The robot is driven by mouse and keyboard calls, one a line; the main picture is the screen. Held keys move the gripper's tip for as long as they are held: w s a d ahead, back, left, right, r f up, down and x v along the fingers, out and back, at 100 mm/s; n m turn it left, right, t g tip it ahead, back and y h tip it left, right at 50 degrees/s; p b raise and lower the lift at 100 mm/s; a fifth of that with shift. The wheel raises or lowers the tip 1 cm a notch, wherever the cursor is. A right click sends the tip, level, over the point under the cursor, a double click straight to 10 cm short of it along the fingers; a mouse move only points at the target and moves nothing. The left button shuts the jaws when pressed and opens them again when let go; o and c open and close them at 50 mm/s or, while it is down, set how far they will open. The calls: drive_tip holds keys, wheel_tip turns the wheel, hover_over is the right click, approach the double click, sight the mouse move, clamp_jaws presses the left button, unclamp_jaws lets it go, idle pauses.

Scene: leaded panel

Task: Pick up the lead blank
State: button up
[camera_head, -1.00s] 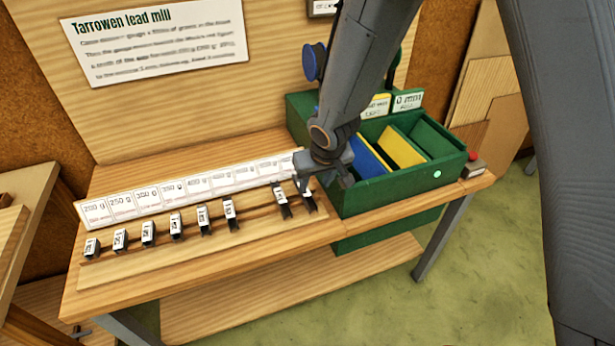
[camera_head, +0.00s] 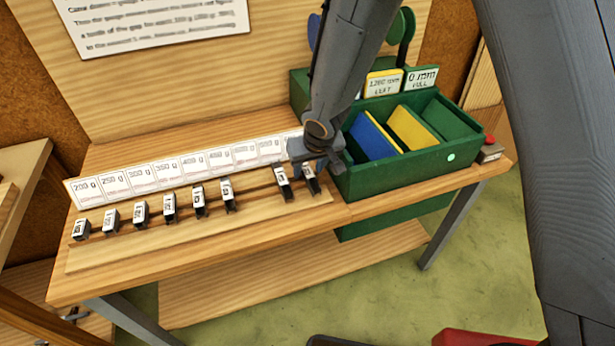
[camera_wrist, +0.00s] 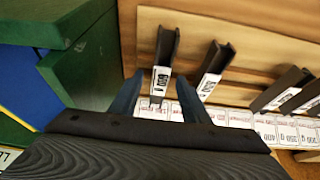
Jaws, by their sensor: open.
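Several dark channel-shaped lead blanks with white labels stand in a row on a wooden rack (camera_head: 190,232). The end blank on the right (camera_head: 311,181) is partly hidden behind my gripper (camera_head: 316,162). In the wrist view this end blank (camera_wrist: 166,50), whose label seems to read 600 g, lies just past the gap between my two open fingers (camera_wrist: 160,97). Nothing is held. A neighbouring blank (camera_wrist: 216,62) stands just right of it in the wrist view, beside the right finger. The task line does not say which blank is meant.
A strip of weight cards (camera_head: 165,172) runs behind the row. A green box (camera_head: 400,182) with blue and yellow dividers stands close to the right of my gripper. A small block with a red button (camera_head: 490,150) sits at the bench's right end.

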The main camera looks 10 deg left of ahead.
drive_tip(key=shift+w+a+f, duration=0.1)
drive_tip(key=shift+w+f, duration=0.05)
drive_tip(key=shift+f, duration=0.2)
clamp_jaws()
drive_tip(key=shift+r, duration=0.1)
drive_tip(key=shift+r, duration=0.15)
